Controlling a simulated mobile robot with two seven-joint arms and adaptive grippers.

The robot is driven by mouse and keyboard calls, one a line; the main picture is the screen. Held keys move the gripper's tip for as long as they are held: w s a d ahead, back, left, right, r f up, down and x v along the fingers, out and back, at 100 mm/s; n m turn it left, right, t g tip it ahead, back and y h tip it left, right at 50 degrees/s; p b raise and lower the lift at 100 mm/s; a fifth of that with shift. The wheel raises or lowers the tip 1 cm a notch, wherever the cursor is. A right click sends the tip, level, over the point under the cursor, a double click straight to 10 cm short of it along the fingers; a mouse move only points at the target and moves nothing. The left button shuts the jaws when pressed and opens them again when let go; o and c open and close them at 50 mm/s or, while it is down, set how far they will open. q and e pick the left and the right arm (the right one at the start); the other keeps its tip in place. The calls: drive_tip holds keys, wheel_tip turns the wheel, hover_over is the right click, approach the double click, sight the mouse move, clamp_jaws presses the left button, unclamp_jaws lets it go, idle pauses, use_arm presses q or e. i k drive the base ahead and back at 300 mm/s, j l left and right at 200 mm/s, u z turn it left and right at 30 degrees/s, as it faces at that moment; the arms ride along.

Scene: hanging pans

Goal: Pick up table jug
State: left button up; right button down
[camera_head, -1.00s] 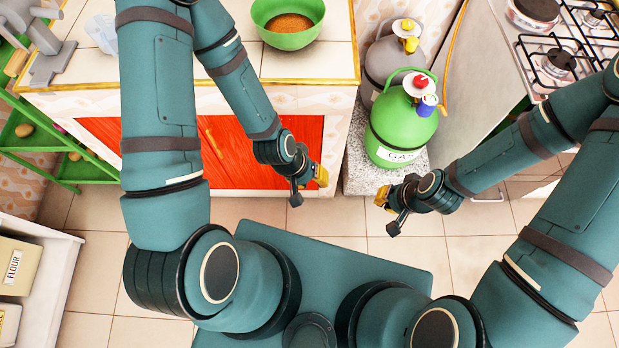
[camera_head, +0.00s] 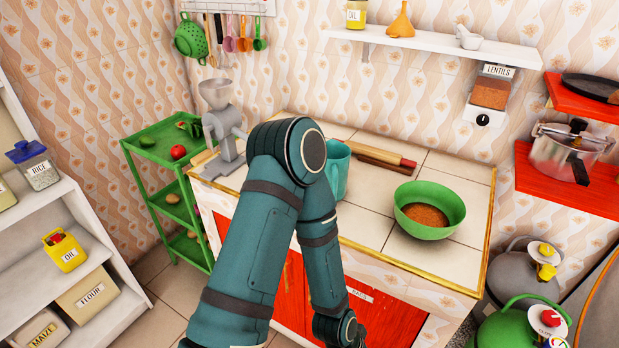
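A teal vessel (camera_head: 338,172) with an open rim, which looks like a jug or mug, stands on the tiled counter (camera_head: 370,225). My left arm covers its left side, so its full shape and any handle on that side are hidden. My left arm rises in front of the counter and bends down again. Its wrist shows at the bottom edge, in front of the red cabinet doors, but the gripper is out of the picture. My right arm and gripper are not in view.
A green bowl (camera_head: 430,209) of brown food and a rolling pin (camera_head: 383,156) lie to the vessel's right. A grey grinder (camera_head: 221,125) stands at the counter's left end. Above is a white shelf (camera_head: 440,43). Gas cylinders (camera_head: 525,325) stand at lower right.

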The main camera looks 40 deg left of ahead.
sight(339, 153)
drive_tip(key=u, duration=1)
